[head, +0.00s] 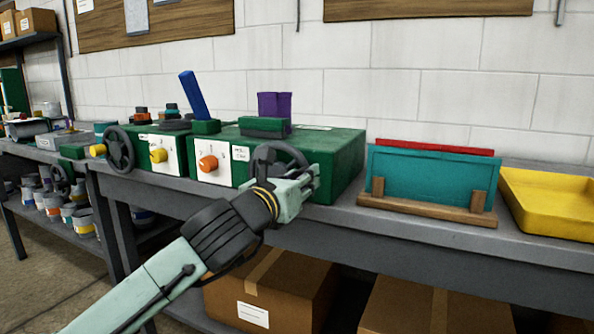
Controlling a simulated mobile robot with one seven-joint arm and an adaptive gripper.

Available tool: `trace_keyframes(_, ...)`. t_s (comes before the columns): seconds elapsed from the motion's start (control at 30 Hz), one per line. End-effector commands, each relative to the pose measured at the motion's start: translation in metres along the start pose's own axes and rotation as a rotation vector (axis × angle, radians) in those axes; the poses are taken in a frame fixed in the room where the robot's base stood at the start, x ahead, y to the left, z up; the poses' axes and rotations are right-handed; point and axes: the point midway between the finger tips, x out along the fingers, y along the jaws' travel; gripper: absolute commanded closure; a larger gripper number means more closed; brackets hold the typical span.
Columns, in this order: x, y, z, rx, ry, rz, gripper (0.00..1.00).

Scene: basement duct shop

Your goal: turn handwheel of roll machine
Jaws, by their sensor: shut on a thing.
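A green machine (335,160) sits on the grey bench, with an orange knob (208,163) on its white front panel. A black handwheel (268,150) stands at its front right. My gripper (303,181) is at the lower right of this wheel and shut on its rim; the fingertips and the grip itself are partly hidden by the gripper body. A second black handwheel (121,148) with a yellow handle (97,151) is further left, apart from my gripper. No label shows which machine is the roll machine.
A purple piece (274,104) and a blue lever (193,95) stick up from the green machines. A wooden rack (425,207) with teal and red sheets and a yellow tray (555,203) stand to the right. Cardboard boxes (268,284) fill the lower shelf.

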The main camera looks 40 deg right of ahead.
Motion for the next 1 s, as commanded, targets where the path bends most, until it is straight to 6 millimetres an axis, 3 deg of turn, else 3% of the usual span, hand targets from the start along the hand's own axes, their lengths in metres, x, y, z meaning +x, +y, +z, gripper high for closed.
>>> trace_keyframes(0.4, 0.000, -0.003, -0.016, 0.213, 0.004, -0.004, 1.00)
trace_keyframes(1.0, 0.000, -0.003, -0.019, 0.250, 0.004, -0.004, 1.00)
